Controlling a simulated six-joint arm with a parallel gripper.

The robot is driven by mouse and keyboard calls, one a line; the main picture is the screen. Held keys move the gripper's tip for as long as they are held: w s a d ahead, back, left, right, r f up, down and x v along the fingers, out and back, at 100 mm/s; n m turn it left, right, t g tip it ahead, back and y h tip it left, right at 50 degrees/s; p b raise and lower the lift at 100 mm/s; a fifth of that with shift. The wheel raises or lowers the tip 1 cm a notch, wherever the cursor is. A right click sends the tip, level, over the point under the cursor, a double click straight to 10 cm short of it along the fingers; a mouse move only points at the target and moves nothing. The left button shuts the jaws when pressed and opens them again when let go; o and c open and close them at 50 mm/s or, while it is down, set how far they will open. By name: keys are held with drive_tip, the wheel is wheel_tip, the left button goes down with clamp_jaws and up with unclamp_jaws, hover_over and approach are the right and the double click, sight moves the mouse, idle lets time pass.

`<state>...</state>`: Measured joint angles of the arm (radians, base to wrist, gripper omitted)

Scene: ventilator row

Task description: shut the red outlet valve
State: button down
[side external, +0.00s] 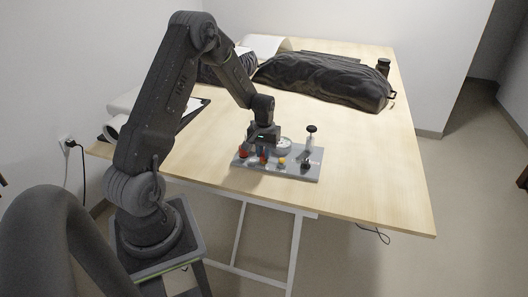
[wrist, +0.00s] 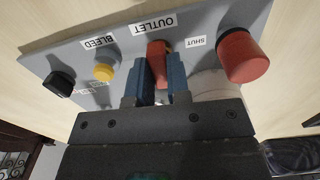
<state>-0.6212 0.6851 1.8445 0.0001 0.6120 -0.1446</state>
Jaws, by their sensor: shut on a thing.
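The red outlet valve (wrist: 158,50) is in the wrist view, its handle between my two blue fingers, below the OUTLET label (wrist: 154,24). My gripper (wrist: 161,66) is shut on the handle. In the side view my gripper (side external: 262,150) points down over the grey panel (side external: 313,174), and the valve is small there.
A big red button (wrist: 242,55) stands right of the valve in the wrist view. A yellow knob (wrist: 106,68) by the BLEED label and a black knob (wrist: 60,82) are left. A white round gauge (side external: 284,146) and black-topped post (side external: 311,130) stand behind. The table's right front (side external: 385,190) is clear.

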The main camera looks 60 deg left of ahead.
drive_tip(key=m, duration=0.8)
drive_tip(key=shift+m, duration=0.3)
drive_tip(key=m, duration=0.4)
drive_tip(key=shift+m, duration=2.5)
drive_tip(key=c, duration=1.1)
unclamp_jaws()
wheel_tip(320, 180, up, 14)
drive_tip(key=shift+f, duration=0.1)
